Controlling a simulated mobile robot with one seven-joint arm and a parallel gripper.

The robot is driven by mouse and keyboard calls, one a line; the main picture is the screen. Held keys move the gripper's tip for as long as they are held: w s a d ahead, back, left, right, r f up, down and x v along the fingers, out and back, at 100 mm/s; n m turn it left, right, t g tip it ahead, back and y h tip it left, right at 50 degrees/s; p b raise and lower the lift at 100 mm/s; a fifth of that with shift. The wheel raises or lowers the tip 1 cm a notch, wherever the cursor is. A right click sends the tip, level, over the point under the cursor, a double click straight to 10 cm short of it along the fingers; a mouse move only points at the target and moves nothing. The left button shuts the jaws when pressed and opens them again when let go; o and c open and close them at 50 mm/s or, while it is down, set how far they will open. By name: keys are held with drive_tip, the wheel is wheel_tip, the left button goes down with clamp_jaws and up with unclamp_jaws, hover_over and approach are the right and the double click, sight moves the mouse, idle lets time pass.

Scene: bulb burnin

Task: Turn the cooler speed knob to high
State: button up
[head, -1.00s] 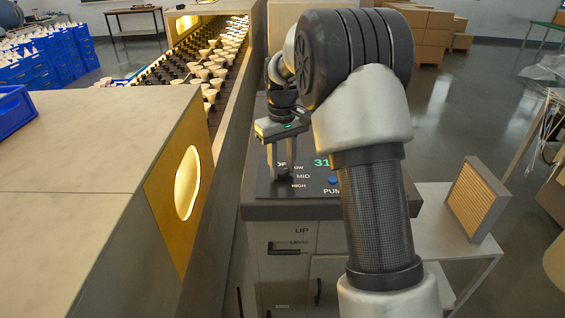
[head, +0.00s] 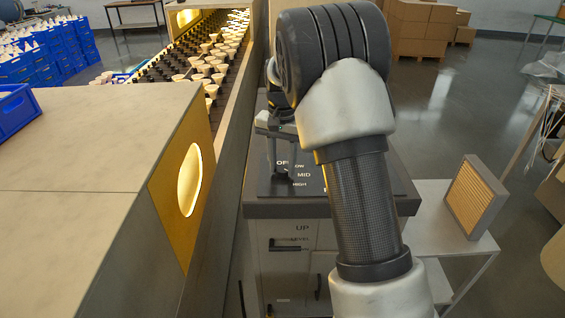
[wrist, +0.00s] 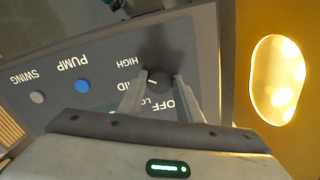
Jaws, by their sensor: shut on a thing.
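The cooler's speed knob (wrist: 159,80) is a small dark round knob on the dark control panel (wrist: 200,40). A short white mark on it points left in the wrist view, roughly toward the MID label. OFF, LOW, MID and HIGH labels sit around it, partly covered by the fingers. My gripper (wrist: 156,92) is shut on the knob, with one grey finger on each side. In the head view my gripper (head: 281,166) stands over the panel's left part and hides the knob.
A blue PUMP button (wrist: 82,86) and a grey SWING button (wrist: 37,97) are on the same panel. A conveyor housing with a glowing oval opening (head: 189,180) stands close on the left. A side table with a slatted filter (head: 476,199) is at right.

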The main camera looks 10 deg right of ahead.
sight(282, 169)
drive_tip(key=shift+m, duration=1.1)
drive_tip(key=o, duration=1)
drive_tip(key=shift+o, duration=0.2)
drive_tip(key=shift+r, duration=0.1)
wheel_tip(282, 169, up, 17)
drive_tip(key=shift+r+p, duration=0.15)
drive_tip(key=shift+p, duration=0.15)
